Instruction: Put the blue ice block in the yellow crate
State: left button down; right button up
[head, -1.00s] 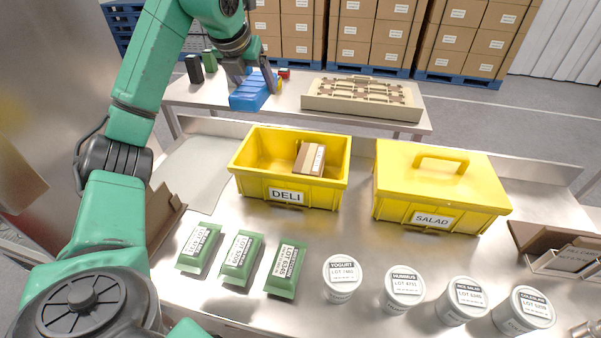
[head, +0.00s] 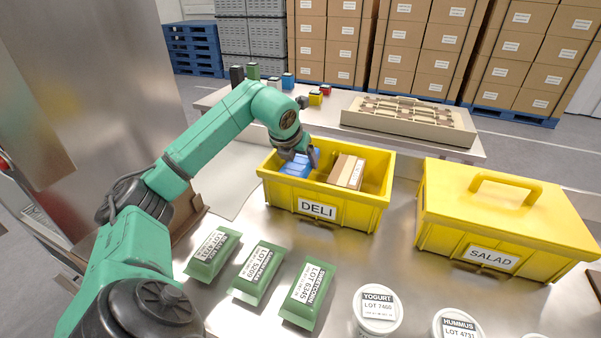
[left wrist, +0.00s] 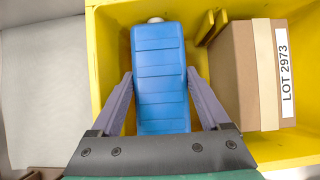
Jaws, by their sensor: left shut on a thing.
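The blue ice block (head: 293,168) is inside the open yellow crate marked DELI (head: 317,209), at its left end. My left gripper (head: 301,160) reaches down into the crate and is shut on the block. In the left wrist view the block (left wrist: 160,85) lies between the two grey fingers (left wrist: 159,78), with the yellow crate wall (left wrist: 106,60) around it. I cannot tell whether the block touches the crate floor. My right gripper is out of view.
A brown carton (head: 346,171) stands in the right part of the crate. A lidded yellow crate marked SALAD (head: 492,259) is to the right. Several green packs (head: 258,273) and white tubs (head: 377,311) line the front. A back table holds a beige tray (head: 409,122).

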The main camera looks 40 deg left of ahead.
pick_arm(q)
jog(key=shift+f, duration=1.5)
jog(key=shift+f+b, duration=0.6)
grip_release()
jog(key=v, duration=1.3)
jog(key=shift+w+a+r, duration=0.15)
jog(key=shift+w+r, duration=0.1)
